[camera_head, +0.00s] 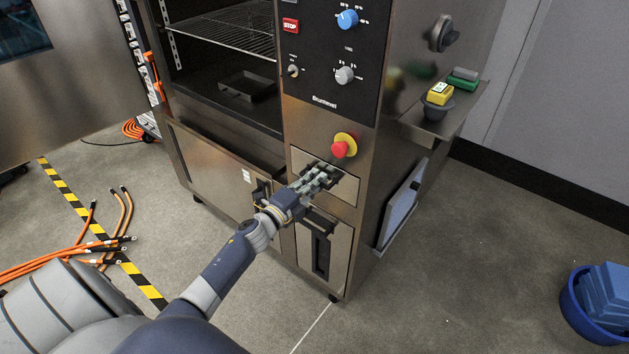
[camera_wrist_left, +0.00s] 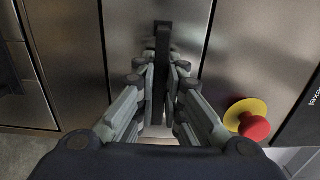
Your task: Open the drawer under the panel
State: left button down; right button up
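The drawer (camera_head: 342,189) is a flat metal front in the cabinet, below the control panel (camera_head: 327,108) and the red emergency button on its yellow ring (camera_head: 344,146). It looks closed, flush with the cabinet. My left gripper (camera_head: 325,178) is at the drawer front and covers most of its handle. In the left wrist view the black bar handle (camera_wrist_left: 163,38) runs between the two fingers (camera_wrist_left: 164,75). The fingers look closed on it from both sides, though their contact is partly hidden. My right gripper is in neither view.
A lower compartment with a dark slot (camera_head: 321,252) is below the drawer. The chamber (camera_head: 235,60) stands open at left. A side shelf (camera_head: 432,118) holds yellow and green items. Orange cables (camera_head: 75,250) lie on the floor left; a blue tub (camera_head: 578,322) stands right.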

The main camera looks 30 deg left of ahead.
pick_arm(q)
jog(key=s+a+p, duration=0.1)
jog(key=s+p, duration=0.1)
jog(key=s, duration=1.6)
jog(key=shift+s+a, duration=0.2)
jog(key=shift+s, duration=0.05)
jog(key=c, duration=1.8)
grip_release()
jog(key=shift+o, duration=0.6)
jog(key=s+a, duration=0.1)
jog(key=s, duration=1.1)
